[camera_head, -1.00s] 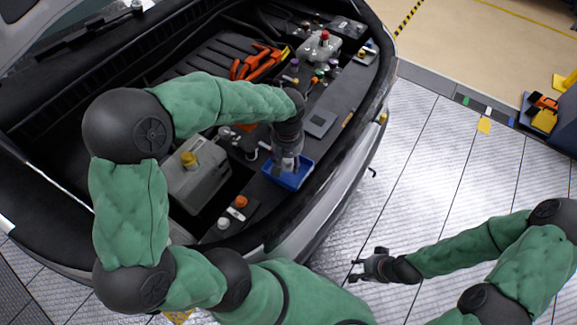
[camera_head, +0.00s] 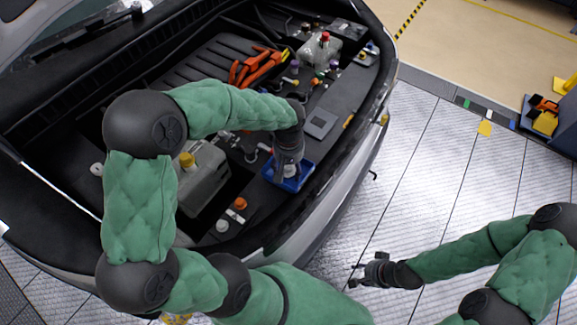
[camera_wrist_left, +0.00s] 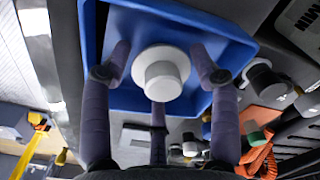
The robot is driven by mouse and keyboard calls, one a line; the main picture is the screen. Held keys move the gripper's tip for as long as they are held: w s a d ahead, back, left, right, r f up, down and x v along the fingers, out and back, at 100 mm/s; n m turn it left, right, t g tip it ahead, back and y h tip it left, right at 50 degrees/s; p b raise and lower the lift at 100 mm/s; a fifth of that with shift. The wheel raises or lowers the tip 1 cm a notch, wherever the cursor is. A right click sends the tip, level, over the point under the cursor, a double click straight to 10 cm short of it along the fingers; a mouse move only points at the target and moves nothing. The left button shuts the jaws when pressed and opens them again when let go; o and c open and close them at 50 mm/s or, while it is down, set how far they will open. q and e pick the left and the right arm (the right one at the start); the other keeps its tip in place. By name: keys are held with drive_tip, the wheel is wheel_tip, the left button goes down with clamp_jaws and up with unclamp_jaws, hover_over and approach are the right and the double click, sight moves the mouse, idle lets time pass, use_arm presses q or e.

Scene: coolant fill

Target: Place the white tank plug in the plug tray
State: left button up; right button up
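The white tank plug (camera_wrist_left: 160,74) shows in the left wrist view, inside the blue plug tray (camera_wrist_left: 95,42). My left gripper (camera_wrist_left: 160,70) has its fingers spread around the plug, with small gaps at the two sides; contact at the third finger is unclear. In the head view the left gripper (camera_head: 287,176) reaches down into the blue tray (camera_head: 303,178) at the car's front edge, and hides the plug. My right gripper (camera_head: 354,275) is open and empty above the floor, right of the car.
A grey tank with a yellow cap (camera_head: 188,160) stands left of the tray. An orange cap (camera_head: 240,203) and a white cap (camera_head: 222,225) sit near the front edge. A flat grey square (camera_head: 320,124) lies behind the tray.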

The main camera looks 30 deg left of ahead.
use_arm(q)
drive_tip(key=shift+r, duration=0.15)
wheel_tip(320, 180, up, 12)
drive_tip(key=p, duration=0.3)
drive_tip(key=shift+p, duration=0.3)
idle(1.0)
